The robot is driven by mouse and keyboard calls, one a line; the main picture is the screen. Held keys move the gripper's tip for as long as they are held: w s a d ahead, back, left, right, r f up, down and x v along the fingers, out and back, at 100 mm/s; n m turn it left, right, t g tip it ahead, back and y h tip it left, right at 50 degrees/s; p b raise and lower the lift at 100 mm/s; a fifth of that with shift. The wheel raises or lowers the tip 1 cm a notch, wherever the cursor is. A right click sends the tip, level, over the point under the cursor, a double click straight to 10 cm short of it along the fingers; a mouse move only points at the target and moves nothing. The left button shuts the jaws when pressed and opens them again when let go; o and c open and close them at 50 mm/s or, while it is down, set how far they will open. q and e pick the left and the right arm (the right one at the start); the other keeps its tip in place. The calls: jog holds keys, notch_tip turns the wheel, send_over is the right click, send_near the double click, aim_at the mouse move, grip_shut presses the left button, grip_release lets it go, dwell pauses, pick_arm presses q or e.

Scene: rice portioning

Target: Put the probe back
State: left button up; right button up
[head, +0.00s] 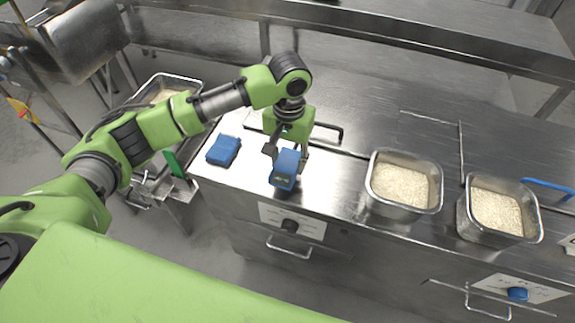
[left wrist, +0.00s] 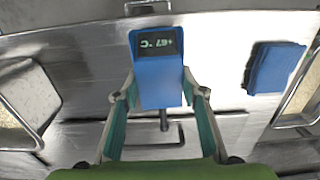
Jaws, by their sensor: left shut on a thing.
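The probe (head: 286,170) is a blue block-shaped thermometer with a dark display. In the left wrist view the probe (left wrist: 157,80) reads +67 °C, and a thin dark stem shows below it. My left gripper (head: 287,153) is shut on the probe, with one finger on each side, above the steel counter near its front edge. In the left wrist view the gripper (left wrist: 160,96) has its fingers along the probe's sides. A flat blue item (head: 223,150) lies on the counter to the left; it also shows in the left wrist view (left wrist: 273,67). My right gripper is not in view.
Another pan (head: 183,79) stands at the left, behind my left arm. Knobs and drawer handles stick out along the counter's front.

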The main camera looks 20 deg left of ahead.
aim_at(288, 159)
pick_arm(q)
jog(key=f, duration=0.1)
jog(key=f+p, duration=0.1)
jog(key=f, duration=0.1)
jog(key=shift+w+a, duration=0.2)
jog(key=shift+f, duration=0.4)
jog(key=o, duration=1.1)
jog(key=shift+f, duration=0.1)
notch_tip(288, 159, up, 11)
jog(key=shift+d+r+b, duration=0.1)
jog(key=shift+d+b, duration=0.05)
jog(key=shift+b, duration=0.85)
jog(key=shift+r, duration=0.55)
